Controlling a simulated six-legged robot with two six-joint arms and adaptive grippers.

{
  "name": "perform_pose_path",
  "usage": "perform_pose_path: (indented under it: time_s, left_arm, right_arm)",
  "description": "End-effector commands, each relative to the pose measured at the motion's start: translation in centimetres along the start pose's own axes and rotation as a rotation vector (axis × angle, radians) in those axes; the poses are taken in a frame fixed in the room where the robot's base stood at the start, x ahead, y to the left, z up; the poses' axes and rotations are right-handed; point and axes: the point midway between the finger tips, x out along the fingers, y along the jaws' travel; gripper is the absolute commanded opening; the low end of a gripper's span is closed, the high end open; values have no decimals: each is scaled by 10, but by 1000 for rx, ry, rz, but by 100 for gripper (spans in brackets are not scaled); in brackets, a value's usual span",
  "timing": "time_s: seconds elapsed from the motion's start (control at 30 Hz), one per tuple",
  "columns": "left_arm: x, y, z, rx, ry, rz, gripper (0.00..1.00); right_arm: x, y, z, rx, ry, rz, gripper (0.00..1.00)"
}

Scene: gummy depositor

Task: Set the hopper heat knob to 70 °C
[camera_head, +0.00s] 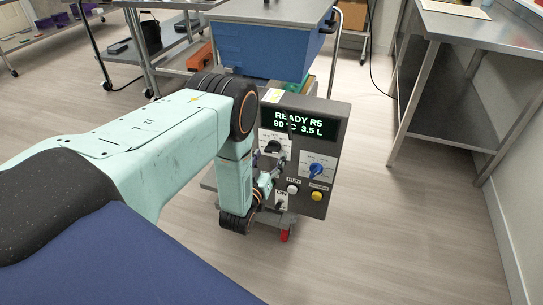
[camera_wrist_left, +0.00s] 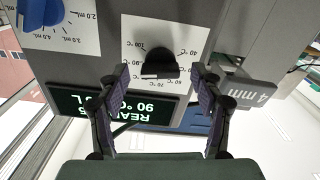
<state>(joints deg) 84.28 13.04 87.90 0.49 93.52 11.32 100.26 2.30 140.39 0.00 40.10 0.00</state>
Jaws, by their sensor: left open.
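The black heat knob (camera_head: 272,148) is on the dark control panel (camera_head: 325,152), under a display (camera_head: 298,123) reading "READY R5 90 °C 3.5 L". In the left wrist view the picture is upside down, and the knob (camera_wrist_left: 159,62) sits on a white temperature dial plate (camera_wrist_left: 190,42). My left gripper (camera_wrist_left: 162,78) is open, one finger on each side of the knob, with visible gaps. In the head view my left gripper (camera_head: 264,184) is near the panel's left side, partly hidden by my arm. My right gripper is not in view.
A blue knob (camera_head: 316,170) sits lower right of the heat knob. A white button (camera_head: 293,189), a yellow button (camera_head: 317,196) and an "ON" switch (camera_head: 281,202) are below. A blue hopper (camera_head: 262,50) stands behind. A steel table (camera_head: 470,35) is at right; floor between is clear.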

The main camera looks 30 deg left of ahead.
Motion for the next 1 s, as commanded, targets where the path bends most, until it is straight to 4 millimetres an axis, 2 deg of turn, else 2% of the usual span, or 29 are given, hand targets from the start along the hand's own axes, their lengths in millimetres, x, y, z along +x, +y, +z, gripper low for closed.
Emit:
perform_pose_path:
  time_s: [0.13,0.43,1.0]
  left_arm:
    - [12,0,0,0,0,0,66]
    - [17,2,0,1,0,-1,66]
    - [17,2,0,1,-1,-1,18]
  right_arm:
    - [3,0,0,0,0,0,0]
    - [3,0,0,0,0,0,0]
    - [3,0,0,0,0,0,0]
